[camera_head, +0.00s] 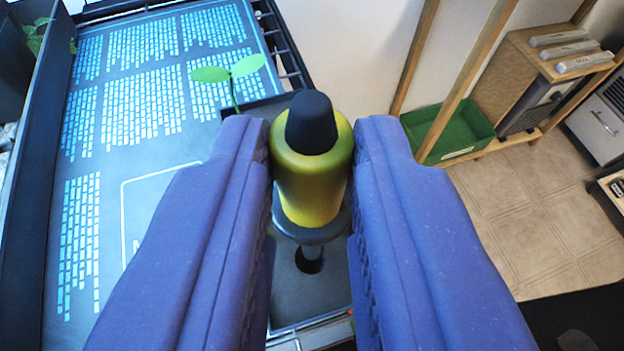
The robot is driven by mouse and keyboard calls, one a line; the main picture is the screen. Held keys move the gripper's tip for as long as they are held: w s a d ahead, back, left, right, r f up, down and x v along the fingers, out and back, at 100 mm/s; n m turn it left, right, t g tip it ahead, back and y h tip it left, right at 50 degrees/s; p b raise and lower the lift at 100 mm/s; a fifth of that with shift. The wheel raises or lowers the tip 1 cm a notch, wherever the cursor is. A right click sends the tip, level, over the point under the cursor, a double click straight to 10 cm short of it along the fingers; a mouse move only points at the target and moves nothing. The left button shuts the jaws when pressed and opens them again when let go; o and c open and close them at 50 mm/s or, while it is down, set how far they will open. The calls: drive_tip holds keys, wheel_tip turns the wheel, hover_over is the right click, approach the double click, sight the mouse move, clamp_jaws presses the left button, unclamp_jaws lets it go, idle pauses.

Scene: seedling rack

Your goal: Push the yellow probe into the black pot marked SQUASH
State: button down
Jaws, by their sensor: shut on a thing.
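The yellow probe (308,190) has a black rounded cap and stands in the middle of the camera view. My gripper (312,150) is shut on it, with one purple finger on each side. A grey collar and a short stretch of thin metal shaft show below its yellow body. The shaft ends at a dark round spot on a dark grey surface; I cannot tell whether it is inside it or above it. A seedling with two green leaves (228,74) rises just beyond the probe, from a dark surface. No SQUASH marking is readable, so I cannot tell which pot this is.
A dark panel (150,165) with pale blue block patterns lies at left, edged by a dark wall (45,200). Wooden posts (470,75) and a green bin (462,133) stand at right. Tiled floor (530,205) is open at lower right.

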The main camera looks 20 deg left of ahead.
drive_tip(key=shift+f+b, duration=1.2)
drive_tip(key=shift+f, duration=1.05)
drive_tip(key=c, duration=0.9)
unclamp_jaws()
drive_tip(key=shift+r, duration=0.1)
drive_tip(key=p+v, duration=0.4)
drive_tip(key=v, duration=0.3)
drive_tip(key=shift+s+d+r, duration=0.1)
drive_tip(key=shift+s+d, duration=0.05)
drive_tip(key=shift+s, duration=0.15)
